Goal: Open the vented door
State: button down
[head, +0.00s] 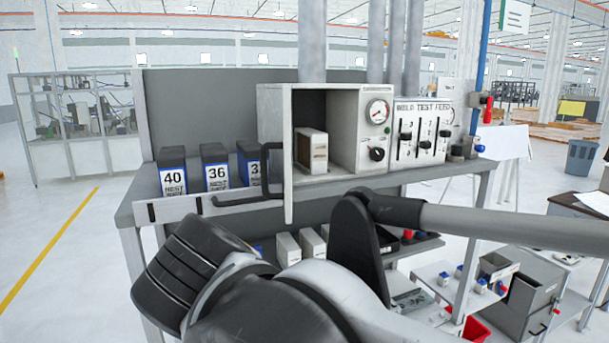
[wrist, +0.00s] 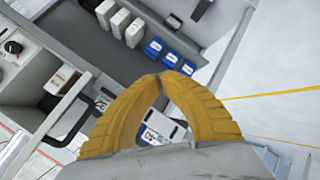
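The door (head: 288,165) of the pale cabinet (head: 345,100) stands swung outward, seen nearly edge-on, so its vents do not show. Its black handle (head: 266,172) juts out to the left. The cabinet's front is open, and a beige block (head: 311,150) stands inside. In the wrist view, the door (wrist: 66,105) and its dark looped handle (wrist: 72,128) are at the left. My gripper (wrist: 160,80) has yellow fingers that meet at the tips with nothing between them. It is to the right of the handle, apart from it in the picture. The head view does not show the fingers.
Label-fronted bins (head: 172,175) stand on the bench left of the cabinet, behind a pale front rail (head: 190,209). A gauge and switch panel (head: 418,130) is at the right. Lower shelves hold small boxes (head: 288,249). Open floor (head: 60,270) lies to the left.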

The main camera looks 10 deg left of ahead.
notch_tip(320, 180, up, 7)
jog(key=w+n+t+h, duration=0.2)
jog(key=t, duration=0.2)
jog(key=n+t+h+b, duration=0.1)
jog(key=n+t, duration=0.1)
jog(key=t, duration=0.2)
send_near(277, 147)
jog(key=s+a+f, duration=0.2)
jog(key=s+a, duration=0.2)
jog(key=w+d+p, duration=0.3)
jog(key=w+d, duration=0.1)
jog(key=w, duration=0.7)
jog(key=shift+f, duration=0.2)
jog(key=shift+d, duration=0.15)
